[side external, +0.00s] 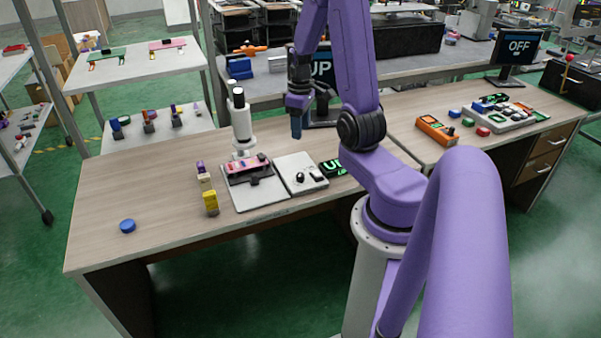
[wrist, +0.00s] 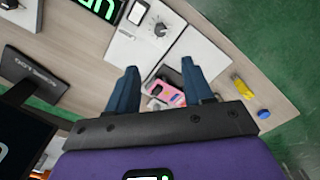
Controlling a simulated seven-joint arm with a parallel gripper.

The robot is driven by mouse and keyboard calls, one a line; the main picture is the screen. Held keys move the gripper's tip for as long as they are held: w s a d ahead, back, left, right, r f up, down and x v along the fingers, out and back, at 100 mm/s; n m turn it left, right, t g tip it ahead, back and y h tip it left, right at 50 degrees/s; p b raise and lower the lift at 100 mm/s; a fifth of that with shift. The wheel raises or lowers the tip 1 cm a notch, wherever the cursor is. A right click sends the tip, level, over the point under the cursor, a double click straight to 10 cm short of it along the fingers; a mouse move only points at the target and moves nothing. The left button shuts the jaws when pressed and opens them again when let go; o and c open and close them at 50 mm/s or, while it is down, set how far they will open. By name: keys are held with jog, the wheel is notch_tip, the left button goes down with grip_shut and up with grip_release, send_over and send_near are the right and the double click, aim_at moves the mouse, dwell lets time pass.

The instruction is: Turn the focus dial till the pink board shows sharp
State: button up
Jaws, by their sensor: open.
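The pink board (side external: 248,169) lies on a dark stage under a white microscope (side external: 239,120), left of centre on the desk. The wrist view shows the pink board (wrist: 166,92) between my fingers in the picture. A pale control box (side external: 297,176) stands right of the microscope base, with a small dark dial (side external: 300,177) on top. The dial (wrist: 160,29) is also clear in the wrist view, beyond my fingertips. My gripper (side external: 296,134) hangs above and behind the box, pointing down.
A monitor (side external: 322,70) reading "UP" stands behind my gripper, partly hidden. A small display with green characters (side external: 332,168) lies right of the box. Yellow and purple blocks (side external: 210,201) stand left of the microscope. A blue disc (side external: 127,226) lies on clear desk farther left.

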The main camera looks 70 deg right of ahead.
aim_at(300, 174)
notch_tip(300, 174, down, 17)
dwell(0.9)
grip_shut()
dwell(0.3)
